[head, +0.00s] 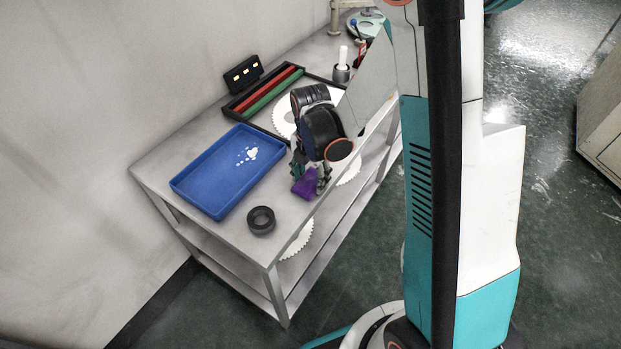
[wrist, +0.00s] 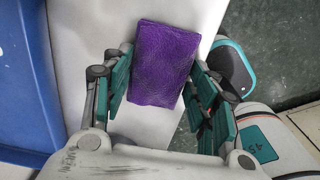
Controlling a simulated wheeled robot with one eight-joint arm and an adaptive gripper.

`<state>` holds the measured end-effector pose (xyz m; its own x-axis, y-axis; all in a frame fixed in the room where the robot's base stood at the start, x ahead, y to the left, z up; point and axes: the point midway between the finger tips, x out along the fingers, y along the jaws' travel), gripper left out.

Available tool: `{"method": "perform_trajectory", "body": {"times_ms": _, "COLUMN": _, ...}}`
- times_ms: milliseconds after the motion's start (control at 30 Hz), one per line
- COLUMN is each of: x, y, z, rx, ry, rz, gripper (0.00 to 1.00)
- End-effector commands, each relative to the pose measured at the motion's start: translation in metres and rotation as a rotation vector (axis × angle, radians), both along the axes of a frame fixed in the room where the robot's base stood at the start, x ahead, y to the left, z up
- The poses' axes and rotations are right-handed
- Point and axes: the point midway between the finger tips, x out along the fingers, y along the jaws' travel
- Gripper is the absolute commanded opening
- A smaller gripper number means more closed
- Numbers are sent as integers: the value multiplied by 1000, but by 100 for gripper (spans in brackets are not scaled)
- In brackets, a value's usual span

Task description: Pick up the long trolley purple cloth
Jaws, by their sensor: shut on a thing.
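The purple cloth (head: 305,185) is a small folded pad over the long trolley (head: 228,232), near its front edge. In the wrist view the purple cloth (wrist: 163,62) is between the two green-padded fingers. My gripper (head: 311,178) points down and is shut on the cloth; the gripper also shows in the wrist view (wrist: 160,72). I cannot tell whether the underside of the cloth touches the trolley top. My gripper hides part of the cloth in the head view.
A blue tray (head: 205,184) with white bits lies left of my gripper. A black ring (head: 261,220) is near the trolley's front corner. A black rack with red and green bars (head: 268,95) and a white toothed disc (head: 281,117) are behind. The wall closes the left side.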

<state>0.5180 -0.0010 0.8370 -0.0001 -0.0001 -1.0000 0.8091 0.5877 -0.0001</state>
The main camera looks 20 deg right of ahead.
Motion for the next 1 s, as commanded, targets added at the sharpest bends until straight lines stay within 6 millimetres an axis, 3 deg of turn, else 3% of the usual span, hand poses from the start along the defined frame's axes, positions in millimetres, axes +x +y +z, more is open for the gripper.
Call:
{"method": "perform_trajectory", "body": {"times_ms": 167, "x": 0, "y": 0, "z": 8, "rx": 0, "ry": 0, "rz": 0, "gripper": 31}}
{"method": "perform_trajectory", "body": {"times_ms": 333, "x": 0, "y": 0, "z": 31, "rx": 0, "ry": 0, "rz": 0, "gripper": 31}}
{"method": "perform_trajectory", "body": {"times_ms": 800, "x": -1, "y": 0, "z": 154, "rx": 0, "ry": 0, "rz": 0, "gripper": 31}}
{"method": "perform_trajectory", "body": {"times_ms": 1000, "x": 0, "y": 0, "z": 186, "rx": 0, "ry": 0, "rz": 0, "gripper": 31}}
